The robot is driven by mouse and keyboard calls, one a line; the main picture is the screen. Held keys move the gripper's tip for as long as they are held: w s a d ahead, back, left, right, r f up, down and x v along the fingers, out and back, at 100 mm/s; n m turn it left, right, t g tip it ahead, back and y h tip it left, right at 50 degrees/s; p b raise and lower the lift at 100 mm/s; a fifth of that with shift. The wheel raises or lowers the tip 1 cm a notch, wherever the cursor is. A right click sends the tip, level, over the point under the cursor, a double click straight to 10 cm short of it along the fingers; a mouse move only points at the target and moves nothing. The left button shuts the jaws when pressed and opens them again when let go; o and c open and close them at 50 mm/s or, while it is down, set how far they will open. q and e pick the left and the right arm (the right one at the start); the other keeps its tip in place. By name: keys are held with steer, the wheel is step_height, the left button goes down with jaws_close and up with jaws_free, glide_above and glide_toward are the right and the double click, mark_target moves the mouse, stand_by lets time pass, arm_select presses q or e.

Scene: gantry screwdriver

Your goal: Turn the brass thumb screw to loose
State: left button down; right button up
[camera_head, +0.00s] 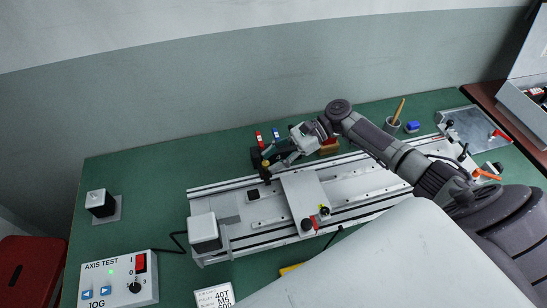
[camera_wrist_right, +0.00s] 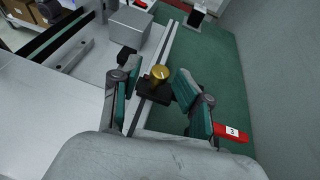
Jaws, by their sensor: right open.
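The brass thumb screw (camera_wrist_right: 160,73) has a round golden head and stands on a small black block (camera_wrist_right: 153,91) at the rail's edge. In the right wrist view it lies between the two spread fingers of my right gripper (camera_wrist_right: 157,84), with a gap visible on both sides. In the head view the screw is small, a yellowish spot (camera_head: 266,163) at the back rail of the gantry (camera_head: 345,187), close to my right gripper (camera_head: 271,157). The right gripper is open and empty. My left gripper is in neither view.
A carriage plate (camera_head: 302,191) sits mid-gantry, with a grey box (camera_head: 204,229) at its left end. An axis test box (camera_head: 118,279) is front left.

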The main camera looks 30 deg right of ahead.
steer(key=shift+d, duration=0.1)
steer(key=v, duration=0.7)
steer(key=shift+d+r, duration=0.2)
steer(key=shift+d, duration=0.15)
